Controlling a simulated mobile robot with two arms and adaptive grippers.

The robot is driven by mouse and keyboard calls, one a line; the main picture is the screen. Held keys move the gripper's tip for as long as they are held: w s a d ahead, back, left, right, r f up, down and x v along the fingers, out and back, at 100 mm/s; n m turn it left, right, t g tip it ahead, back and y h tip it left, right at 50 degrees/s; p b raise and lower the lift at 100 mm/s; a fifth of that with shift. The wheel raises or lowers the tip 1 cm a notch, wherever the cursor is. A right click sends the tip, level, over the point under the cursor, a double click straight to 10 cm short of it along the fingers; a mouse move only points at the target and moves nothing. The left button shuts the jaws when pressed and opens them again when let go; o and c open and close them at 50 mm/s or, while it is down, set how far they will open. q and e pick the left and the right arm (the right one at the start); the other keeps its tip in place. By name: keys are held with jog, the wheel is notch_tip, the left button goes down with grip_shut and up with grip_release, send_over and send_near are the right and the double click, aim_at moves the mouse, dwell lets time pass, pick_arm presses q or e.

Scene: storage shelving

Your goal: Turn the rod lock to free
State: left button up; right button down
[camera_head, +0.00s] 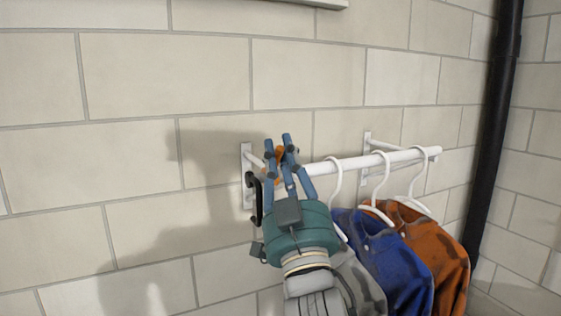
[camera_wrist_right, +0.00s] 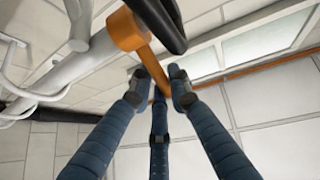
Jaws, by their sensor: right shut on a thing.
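The rod lock (camera_wrist_right: 126,30) is an orange collar with an orange lever, close to the white rod (camera_head: 350,162) in the right wrist view. Its lever slants down and right to between my fingertips. In the head view only a bit of orange (camera_head: 279,153) shows between the blue fingers, near the rod's left end. My right gripper (camera_head: 281,146) reaches up to it from below. In the right wrist view the gripper (camera_wrist_right: 158,83) has its fingers closed around the lever's end. My left gripper is out of view.
White hangers carry a grey, a blue (camera_head: 365,242) and an orange garment (camera_head: 430,240) right of my gripper. A black hook-shaped part (camera_head: 256,200) is close on its left. A black pipe (camera_head: 490,130) runs down the corner. The wall at left is bare.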

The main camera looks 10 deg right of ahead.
aim_at(281, 146)
jog(key=c, duration=1.6)
grip_release()
jog(key=shift+c, duration=0.2)
jog(key=shift+r, duration=0.1)
notch_tip(281, 146, up, 10)
jog(key=shift+f, duration=0.1)
jog(key=shift+o, duration=0.3)
